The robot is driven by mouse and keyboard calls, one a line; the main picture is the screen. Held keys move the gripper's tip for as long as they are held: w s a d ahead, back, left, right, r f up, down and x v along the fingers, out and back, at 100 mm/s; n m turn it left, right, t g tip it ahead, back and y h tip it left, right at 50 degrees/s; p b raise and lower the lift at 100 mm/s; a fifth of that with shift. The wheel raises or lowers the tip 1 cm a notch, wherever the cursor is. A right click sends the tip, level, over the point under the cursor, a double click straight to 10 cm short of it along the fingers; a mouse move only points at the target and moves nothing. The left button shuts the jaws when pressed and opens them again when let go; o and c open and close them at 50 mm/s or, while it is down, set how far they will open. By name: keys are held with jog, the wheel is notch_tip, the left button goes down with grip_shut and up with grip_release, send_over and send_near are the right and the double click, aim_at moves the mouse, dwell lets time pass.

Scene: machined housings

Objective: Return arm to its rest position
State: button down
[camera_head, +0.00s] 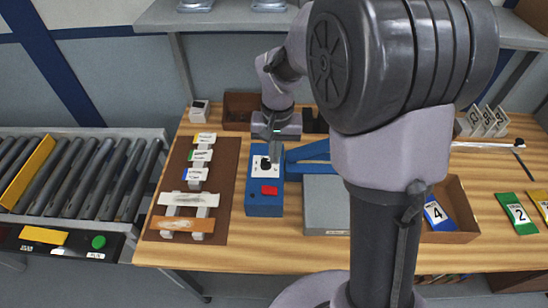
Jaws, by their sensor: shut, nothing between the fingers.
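My arm rises through the right middle of the head camera view and bends down to the left over the wooden table (330,258). My gripper (270,150) points down, shut and empty, just over the far part of a blue box (264,209). The box has a white top panel with a dark part and a red block or button (269,190). I cannot tell whether the fingertips touch the dark part. My upper arm hides the table's middle right.
A brown mat (219,167) with several labelled parts lies at left. Beside the box are a grey case (324,220) and a blue bar (307,152). A brown tray (462,206) holds a blue "4" card (437,215). A roller conveyor (82,180) stands left.

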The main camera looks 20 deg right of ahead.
dwell(0.3)
jog(key=s+a+r+t+b, duration=0.1)
jog(key=s+b, duration=0.4)
jog(key=s, duration=0.5)
jog(key=s+a+r+t+y+b, duration=0.1)
jog(key=s+a+r+t+b, duration=0.1)
jog(key=s+b, duration=0.4)
jog(key=s+a+t, duration=0.1)
jog(key=s+t, duration=0.1)
jog(key=s, duration=0.2)
jog(key=shift+m+t+y, duration=0.3)
jog(key=shift+m, duration=0.1)
